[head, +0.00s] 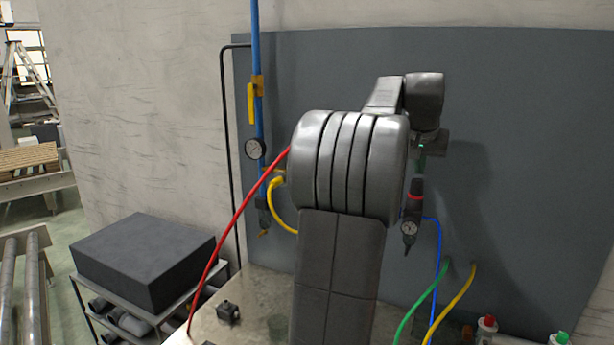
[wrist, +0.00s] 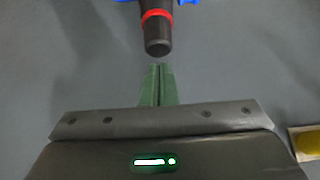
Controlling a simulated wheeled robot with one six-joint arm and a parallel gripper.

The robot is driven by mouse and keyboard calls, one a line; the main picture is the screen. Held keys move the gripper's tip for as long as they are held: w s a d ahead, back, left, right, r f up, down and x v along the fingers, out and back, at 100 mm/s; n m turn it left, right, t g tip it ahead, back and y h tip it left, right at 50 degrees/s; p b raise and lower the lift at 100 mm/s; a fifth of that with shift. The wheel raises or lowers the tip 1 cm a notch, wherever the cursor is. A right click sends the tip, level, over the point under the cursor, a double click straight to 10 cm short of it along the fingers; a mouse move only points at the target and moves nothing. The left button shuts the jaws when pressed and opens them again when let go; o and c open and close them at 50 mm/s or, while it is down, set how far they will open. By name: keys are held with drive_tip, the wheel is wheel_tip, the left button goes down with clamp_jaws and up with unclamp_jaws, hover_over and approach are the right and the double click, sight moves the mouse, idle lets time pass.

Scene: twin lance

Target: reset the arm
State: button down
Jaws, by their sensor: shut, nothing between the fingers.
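My arm rises in the middle of the head view and hides part of the grey wall panel (head: 530,150). In the wrist view my gripper (wrist: 160,68) shows as two green fingers pressed together, with nothing between them. Just beyond the fingertips is the end of a dark cylindrical fitting with a red ring (wrist: 157,32). A small gap seems to part them, but I cannot judge the depth. In the head view this fitting (head: 414,197) hangs in front of the panel with a gauge below it.
A blue pipe (head: 257,130) with a yellow valve handle and a gauge (head: 255,149) runs up the panel's left side. Red (head: 232,228), green (head: 416,308) and yellow hoses hang near my arm. A dark box (head: 145,262) stands at left. Bottles (head: 487,327) stand at lower right.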

drive_tip(key=shift+f+b, duration=0.3)
drive_tip(key=shift+f, duration=0.25)
drive_tip(key=shift+r, duration=0.35)
drive_tip(key=shift+p, duration=0.35)
